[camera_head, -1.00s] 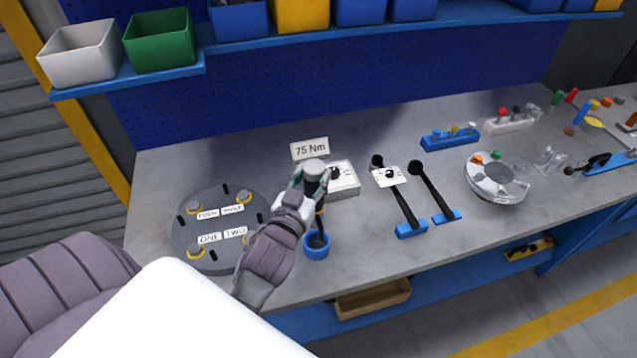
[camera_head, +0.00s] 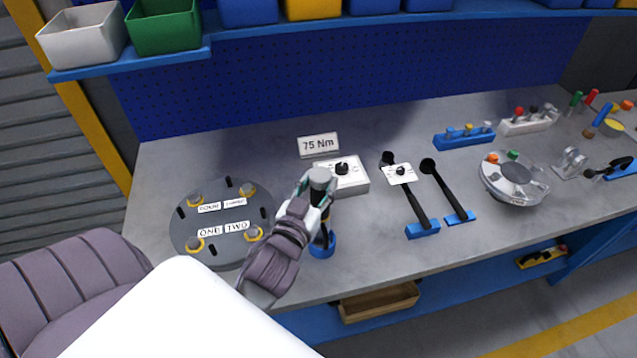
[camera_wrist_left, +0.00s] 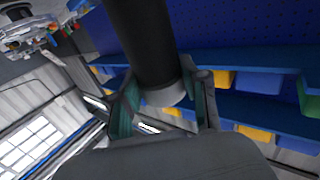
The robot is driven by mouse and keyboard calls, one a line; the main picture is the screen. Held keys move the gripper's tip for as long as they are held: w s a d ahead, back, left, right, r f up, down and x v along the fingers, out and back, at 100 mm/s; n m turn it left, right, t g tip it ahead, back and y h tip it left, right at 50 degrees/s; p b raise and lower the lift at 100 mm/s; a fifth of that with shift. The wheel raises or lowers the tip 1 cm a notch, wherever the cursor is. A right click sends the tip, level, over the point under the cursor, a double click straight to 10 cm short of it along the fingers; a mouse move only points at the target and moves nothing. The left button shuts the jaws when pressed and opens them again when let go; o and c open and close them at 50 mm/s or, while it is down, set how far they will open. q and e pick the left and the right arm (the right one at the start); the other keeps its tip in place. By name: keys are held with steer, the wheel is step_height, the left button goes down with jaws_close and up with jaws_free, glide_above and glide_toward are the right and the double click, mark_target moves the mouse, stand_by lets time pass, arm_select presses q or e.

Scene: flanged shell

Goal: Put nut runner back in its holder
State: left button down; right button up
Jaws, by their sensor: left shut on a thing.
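The nut runner (camera_head: 320,180) is a dark cylinder with a grey top cap. My left gripper (camera_head: 318,192) is shut around its upper body and holds it upright. In the left wrist view the black nut runner body (camera_wrist_left: 145,45) runs between the two fingers of my left gripper (camera_wrist_left: 160,100). The blue round holder (camera_head: 322,248) stands on the bench directly below, and the nut runner's lower end appears at or in its mouth. The gripper partly hides this, so I cannot tell how deep it sits. My right gripper is not in view.
A grey flanged disc (camera_head: 222,250) with bolts and labels lies to the left. A white box with a black knob (camera_head: 350,176) and a "75 Nm" sign (camera_head: 318,145) stand behind. Bare bench (camera_head: 370,245) lies between.

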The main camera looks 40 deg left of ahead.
arm_select(q)
steer(key=shift+w+f, duration=0.1)
steer(key=shift+f, duration=0.15)
steer(key=c, duration=0.6)
jaws_free()
